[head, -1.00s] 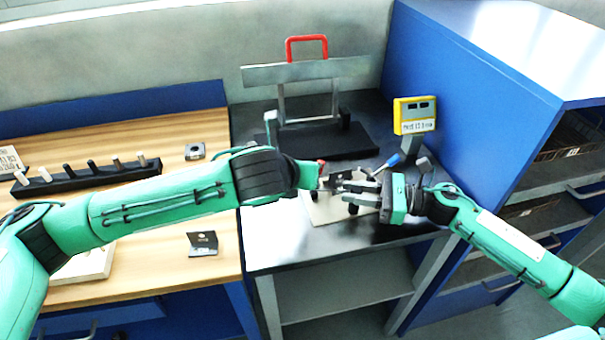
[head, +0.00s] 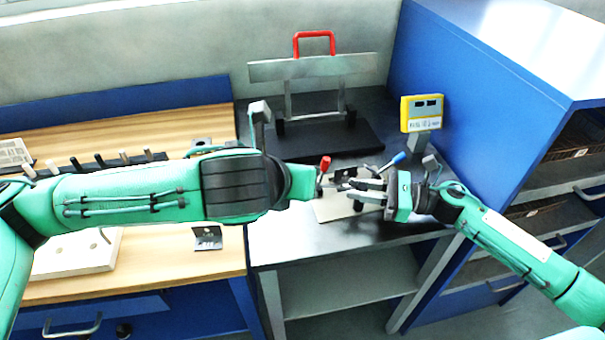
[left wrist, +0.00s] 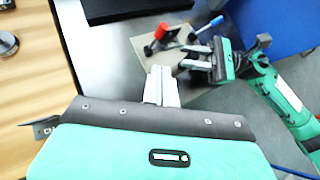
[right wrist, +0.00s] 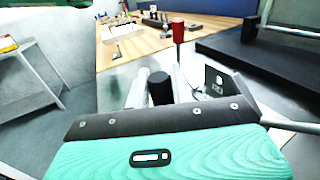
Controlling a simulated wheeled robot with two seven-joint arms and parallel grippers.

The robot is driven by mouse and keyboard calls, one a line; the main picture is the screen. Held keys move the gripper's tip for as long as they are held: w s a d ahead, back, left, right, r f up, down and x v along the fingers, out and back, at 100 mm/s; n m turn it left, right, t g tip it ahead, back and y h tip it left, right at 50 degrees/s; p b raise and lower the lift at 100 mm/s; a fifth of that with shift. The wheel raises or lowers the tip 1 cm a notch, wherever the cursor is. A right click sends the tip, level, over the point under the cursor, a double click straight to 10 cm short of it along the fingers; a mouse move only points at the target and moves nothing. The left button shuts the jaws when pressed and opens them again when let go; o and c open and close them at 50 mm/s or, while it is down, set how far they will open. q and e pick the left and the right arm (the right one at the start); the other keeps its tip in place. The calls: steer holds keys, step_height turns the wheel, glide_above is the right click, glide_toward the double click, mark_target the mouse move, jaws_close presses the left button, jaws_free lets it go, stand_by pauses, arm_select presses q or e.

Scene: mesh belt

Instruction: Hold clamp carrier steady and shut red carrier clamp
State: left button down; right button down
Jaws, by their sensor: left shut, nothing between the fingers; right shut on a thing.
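The clamp carrier is a beige plate (head: 335,209) on the metal bench, with black and metal fittings. The red clamp handle (head: 325,162) stands upright at its back left; it also shows in the left wrist view (left wrist: 166,32) and the right wrist view (right wrist: 178,33). A blue handle (head: 397,158) leans at the back right. My right gripper (head: 358,190) is shut on a black post (right wrist: 160,86) of the carrier. My left gripper (left wrist: 162,72) is shut and empty, a little in front of the red handle; my left arm mostly hides it in the head view.
A black stand with a red top handle (head: 314,36) is behind the carrier. A yellow display box (head: 421,112) stands at the back right by a blue cabinet (head: 480,120). A wooden bench (head: 150,262) with a peg rack lies left.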

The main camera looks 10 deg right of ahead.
arm_select(q)
steer(key=shift+s+a+r, duration=0.2)
steer(key=shift+s+r, duration=0.3)
steer(key=shift+r, duration=0.15)
steer(key=shift+s+a+r, duration=0.15)
steer(key=shift+s+r, duration=0.35)
steer(key=shift+r, duration=0.1)
arm_select(e)
steer(key=c, duration=1.1)
jaws_free()
steer(key=shift+d, duration=0.1)
